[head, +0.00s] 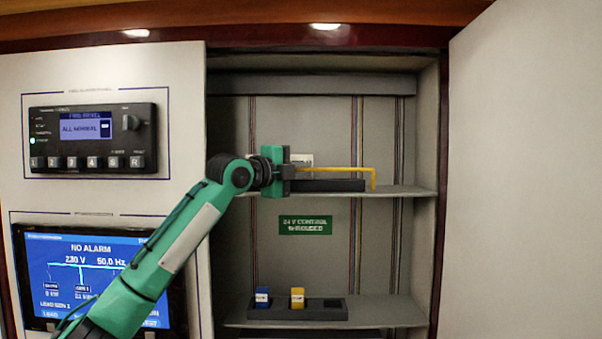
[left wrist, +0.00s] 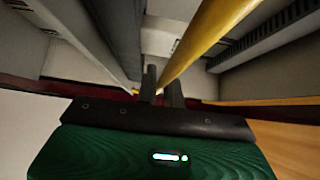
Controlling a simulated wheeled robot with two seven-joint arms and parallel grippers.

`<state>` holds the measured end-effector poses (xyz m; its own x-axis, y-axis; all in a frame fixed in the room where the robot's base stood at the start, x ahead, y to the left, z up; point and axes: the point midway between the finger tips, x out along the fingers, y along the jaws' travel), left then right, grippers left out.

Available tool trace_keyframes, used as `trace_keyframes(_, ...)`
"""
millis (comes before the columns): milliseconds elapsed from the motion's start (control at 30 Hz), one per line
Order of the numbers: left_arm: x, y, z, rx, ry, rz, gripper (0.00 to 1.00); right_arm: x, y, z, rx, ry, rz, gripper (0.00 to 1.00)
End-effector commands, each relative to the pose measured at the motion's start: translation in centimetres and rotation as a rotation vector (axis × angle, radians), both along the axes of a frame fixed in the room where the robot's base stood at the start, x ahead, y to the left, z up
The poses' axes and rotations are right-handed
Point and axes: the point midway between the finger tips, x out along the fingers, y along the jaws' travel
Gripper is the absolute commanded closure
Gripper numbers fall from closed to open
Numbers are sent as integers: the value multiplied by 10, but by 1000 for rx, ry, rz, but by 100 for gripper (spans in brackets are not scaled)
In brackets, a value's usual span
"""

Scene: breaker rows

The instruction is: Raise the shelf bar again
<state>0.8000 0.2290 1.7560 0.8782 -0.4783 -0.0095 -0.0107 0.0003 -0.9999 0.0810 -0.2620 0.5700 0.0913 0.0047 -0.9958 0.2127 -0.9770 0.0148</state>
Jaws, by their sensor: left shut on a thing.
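The yellow shelf bar (head: 340,168) runs roughly level just above the front of the upper shelf (head: 410,191). Its right end bends down to the shelf edge. My left gripper (head: 287,172) is at the bar's left end and is shut on it; the gripper hides that end. In the left wrist view the bar (left wrist: 205,42) runs large and close past the fingers (left wrist: 161,85). The exact contact is hard to make out there. My right gripper is not in view.
A dark block (head: 335,185) sits on the upper shelf behind the bar. A white door (head: 520,170) stands at right; a control panel (head: 92,140) and screen are at left.

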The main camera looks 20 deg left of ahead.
Motion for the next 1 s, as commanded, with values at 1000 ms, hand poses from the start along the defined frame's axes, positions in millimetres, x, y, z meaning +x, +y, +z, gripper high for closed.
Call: trace_keyframes(1000, 10, 2, 1, -56, 194, 0, 75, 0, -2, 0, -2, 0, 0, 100)
